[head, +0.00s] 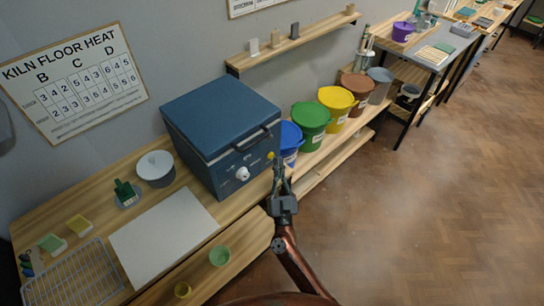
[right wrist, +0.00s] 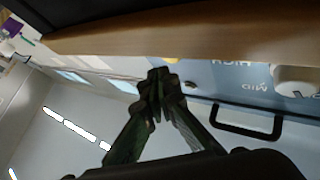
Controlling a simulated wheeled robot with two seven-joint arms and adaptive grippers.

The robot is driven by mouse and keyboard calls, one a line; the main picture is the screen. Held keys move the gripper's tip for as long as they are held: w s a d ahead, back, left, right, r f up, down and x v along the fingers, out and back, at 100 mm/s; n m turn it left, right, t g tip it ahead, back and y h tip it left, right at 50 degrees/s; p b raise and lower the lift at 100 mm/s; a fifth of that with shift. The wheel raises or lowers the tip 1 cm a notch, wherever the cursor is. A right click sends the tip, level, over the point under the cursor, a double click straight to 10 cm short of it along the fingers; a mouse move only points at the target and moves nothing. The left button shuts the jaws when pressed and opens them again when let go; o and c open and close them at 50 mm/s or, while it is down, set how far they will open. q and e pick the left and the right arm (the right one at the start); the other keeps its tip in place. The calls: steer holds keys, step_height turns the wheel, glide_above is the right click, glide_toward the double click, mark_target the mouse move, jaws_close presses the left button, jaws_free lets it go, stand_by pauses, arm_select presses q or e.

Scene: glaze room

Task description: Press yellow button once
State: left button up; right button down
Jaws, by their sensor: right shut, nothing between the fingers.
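The yellow button (head: 271,156) is a small round spot on the front of the blue kiln (head: 225,140), right of its white knob (head: 242,174). My right gripper (head: 277,167) is shut and empty, its fingertips just below and right of the button in the head view. I cannot tell whether they touch it. In the right wrist view the closed fingertips (right wrist: 158,76) point toward the kiln front, which appears upside down. A small part of the yellow button (right wrist: 171,59) shows beside them. My left gripper is not in view.
The kiln's lid handle (head: 253,139) juts out above the controls. A blue bucket (head: 290,140) and a green bucket (head: 311,123) stand close to the right. A white board (head: 163,235) lies on the bench at left. The floor at right is clear.

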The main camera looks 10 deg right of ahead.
stand_by(0.4)
steer(key=shift+w+a, duration=0.2)
steer(key=shift+w, duration=0.1)
steer(key=shift+w+a+p, duration=0.2)
steer(key=shift+w+p, duration=0.1)
steer(key=shift+w, duration=0.15)
stand_by(0.7)
steer(key=shift+s, duration=0.1)
steer(key=shift+s+d+p, duration=0.4)
steer(key=shift+s+p, duration=0.05)
steer(key=shift+s, duration=0.25)
